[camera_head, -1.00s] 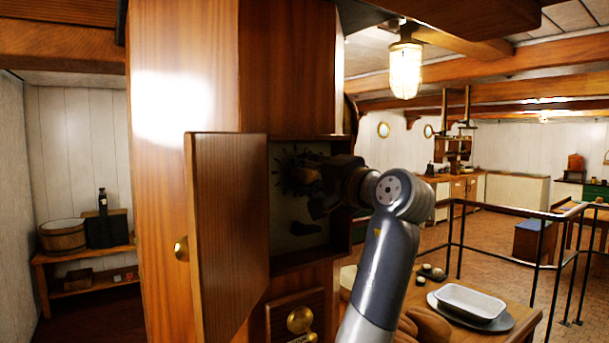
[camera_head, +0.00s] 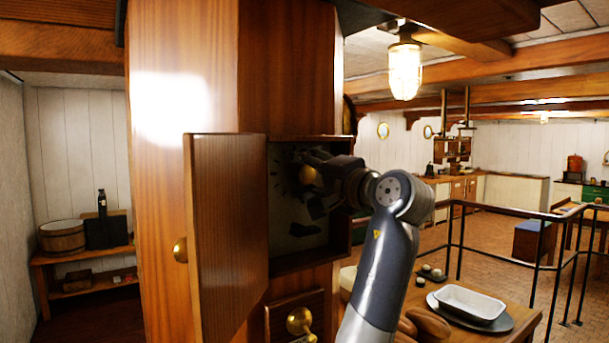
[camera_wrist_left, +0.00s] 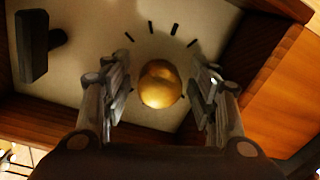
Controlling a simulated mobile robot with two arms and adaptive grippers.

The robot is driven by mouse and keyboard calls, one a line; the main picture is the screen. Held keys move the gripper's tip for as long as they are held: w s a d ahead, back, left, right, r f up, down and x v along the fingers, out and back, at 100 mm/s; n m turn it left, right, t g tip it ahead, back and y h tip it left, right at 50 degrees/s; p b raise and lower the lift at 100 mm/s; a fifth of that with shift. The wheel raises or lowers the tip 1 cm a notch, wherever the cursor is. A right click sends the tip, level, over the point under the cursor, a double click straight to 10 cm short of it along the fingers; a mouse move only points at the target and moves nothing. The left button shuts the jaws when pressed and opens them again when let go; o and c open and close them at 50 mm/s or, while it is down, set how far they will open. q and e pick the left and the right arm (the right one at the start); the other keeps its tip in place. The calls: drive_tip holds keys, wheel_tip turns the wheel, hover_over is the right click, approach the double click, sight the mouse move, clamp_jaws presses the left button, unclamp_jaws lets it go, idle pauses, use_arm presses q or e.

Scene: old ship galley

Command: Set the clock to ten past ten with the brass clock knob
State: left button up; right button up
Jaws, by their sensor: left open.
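The brass clock knob (camera_wrist_left: 160,86) sits on the pale clock face (camera_wrist_left: 85,65) in the left wrist view. In the head view the knob (camera_head: 308,176) shows small inside the open clock box. My left gripper (camera_wrist_left: 160,100) is open, with one finger on each side of the knob. Gaps show between the knob and both fingers. Short dark marks lie beyond the knob on the face. A dark block-shaped piece (camera_wrist_left: 33,45), perhaps a clock hand, stands at the left. My left gripper (camera_head: 312,172) hides much of the face in the head view. My right gripper is not in view.
The open wooden door (camera_head: 228,230) of the clock box stands left of my gripper. The box's wooden walls (camera_wrist_left: 268,85) surround the face closely. Below is a brass knob (camera_head: 299,320) on a panel. A table with a white dish (camera_head: 470,301) stands at the lower right.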

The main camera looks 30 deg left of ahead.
use_arm(q)
drive_tip(key=v, duration=1.2)
drive_tip(key=w+a+n, duration=0.1)
drive_tip(key=a+n, duration=0.2)
drive_tip(key=n, duration=0.4)
drive_tip(key=w+a+n+p, duration=0.1)
drive_tip(key=a+n, duration=0.2)
drive_tip(key=n, duration=0.5)
drive_tip(key=w+a+n+p, duration=0.1)
drive_tip(key=w+a+n, duration=0.1)
drive_tip(key=a+n, duration=0.2)
drive_tip(key=shift+w+a+r+n+h, duration=0.1)
drive_tip(key=shift+n+h, duration=0.05)
drive_tip(key=shift+n, duration=0.7)
drive_tip(key=shift+r+n+h, duration=0.1)
drive_tip(key=shift+n+h, duration=0.05)
drive_tip(key=shift+n, duration=0.7)
drive_tip(key=shift+f, duration=0.1)
